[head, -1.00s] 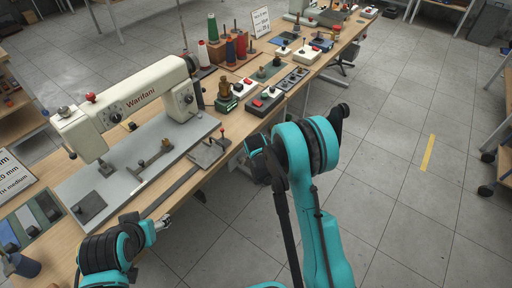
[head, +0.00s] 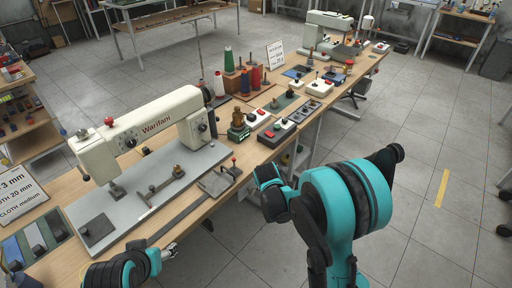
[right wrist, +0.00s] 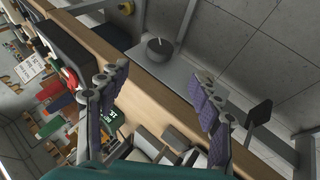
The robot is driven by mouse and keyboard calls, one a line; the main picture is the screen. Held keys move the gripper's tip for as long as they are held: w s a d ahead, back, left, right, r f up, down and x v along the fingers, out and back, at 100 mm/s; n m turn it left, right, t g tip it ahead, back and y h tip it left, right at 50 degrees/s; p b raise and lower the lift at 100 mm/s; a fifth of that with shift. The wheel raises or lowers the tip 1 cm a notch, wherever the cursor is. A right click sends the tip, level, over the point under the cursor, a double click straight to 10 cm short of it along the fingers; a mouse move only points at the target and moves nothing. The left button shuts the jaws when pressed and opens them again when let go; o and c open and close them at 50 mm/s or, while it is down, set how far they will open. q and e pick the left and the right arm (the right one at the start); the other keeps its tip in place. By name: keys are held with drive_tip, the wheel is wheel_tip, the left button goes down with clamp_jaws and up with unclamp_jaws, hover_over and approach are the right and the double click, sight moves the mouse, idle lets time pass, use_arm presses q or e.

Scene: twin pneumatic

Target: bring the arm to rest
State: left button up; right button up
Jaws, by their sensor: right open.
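My right arm (head: 345,205) is folded in teal and black at the lower right of the head view, beside the bench edge and over the floor. Its gripper is hidden there. In the right wrist view my right gripper (right wrist: 158,98) has its two padded fingers wide apart with nothing between them. My left arm (head: 118,270) enters at the bottom left of the head view. Its gripper (head: 169,250) shows only as a small metallic piece at the bench's front edge; its jaws are too small to read.
A cream sewing machine (head: 150,130) stands on a grey plate (head: 130,222) on the long wooden bench (head: 235,155). Thread spools (head: 229,60), switch boxes (head: 277,132) and a brass fixture (head: 237,118) stand further along.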

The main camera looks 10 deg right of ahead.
drive_tip(key=s+r+m+y, duration=0.1)
drive_tip(key=s+r+m, duration=0.3)
drive_tip(key=s+r, duration=0.9)
drive_tip(key=s+m+y, duration=0.1)
drive_tip(key=s+m, duration=0.4)
drive_tip(key=s, duration=1.1)
drive_tip(key=shift+a+g, duration=0.2)
drive_tip(key=shift+g, duration=0.1)
drive_tip(key=shift+f, duration=0.1)
